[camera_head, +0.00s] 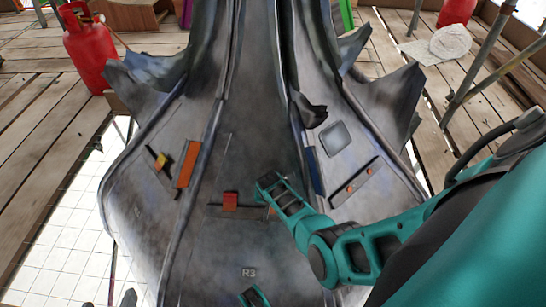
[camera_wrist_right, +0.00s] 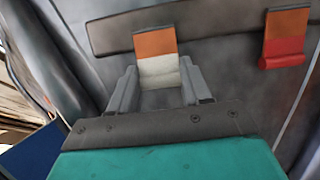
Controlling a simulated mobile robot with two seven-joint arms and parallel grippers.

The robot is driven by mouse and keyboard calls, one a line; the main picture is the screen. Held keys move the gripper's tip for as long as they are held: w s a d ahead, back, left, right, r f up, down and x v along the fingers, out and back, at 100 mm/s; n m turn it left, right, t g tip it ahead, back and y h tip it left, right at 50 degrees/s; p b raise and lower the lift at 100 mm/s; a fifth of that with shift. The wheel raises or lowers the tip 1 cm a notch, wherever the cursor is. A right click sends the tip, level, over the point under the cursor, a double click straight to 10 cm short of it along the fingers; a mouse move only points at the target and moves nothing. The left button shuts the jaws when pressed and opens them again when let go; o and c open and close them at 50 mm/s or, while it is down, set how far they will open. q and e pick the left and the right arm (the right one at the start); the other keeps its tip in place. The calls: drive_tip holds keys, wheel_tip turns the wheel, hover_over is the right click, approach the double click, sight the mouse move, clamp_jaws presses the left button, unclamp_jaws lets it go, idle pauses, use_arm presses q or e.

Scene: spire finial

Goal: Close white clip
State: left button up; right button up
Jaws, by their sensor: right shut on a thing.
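The white clip (camera_wrist_right: 158,72) has an orange plate at its top and a white lower part. It sits on a dark strip (camera_wrist_right: 215,32) on the grey metal surface. My right gripper (camera_wrist_right: 160,88) has one finger on each side of the white part and is shut on it. In the head view my right gripper (camera_head: 270,206) is at the right end of the strip, and the white part is hidden there.
A red clip (camera_wrist_right: 285,52) sits on the same strip and also shows in the head view (camera_head: 231,200). An orange bar (camera_head: 187,164), a yellow clip (camera_head: 161,161) and a blue bar (camera_head: 315,171) are on neighbouring panels. Raised ribs separate the panels. Red gas cylinders (camera_head: 88,52) stand behind.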

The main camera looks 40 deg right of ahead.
drive_tip(key=shift+c, duration=1.4)
drive_tip(key=shift+w+d+f+g+y, duration=0.15)
drive_tip(key=shift+w+d+g+y, duration=0.1)
drive_tip(key=shift+g+y, duration=0.25)
drive_tip(key=o, duration=1)
drive_tip(key=shift+o, duration=0.2)
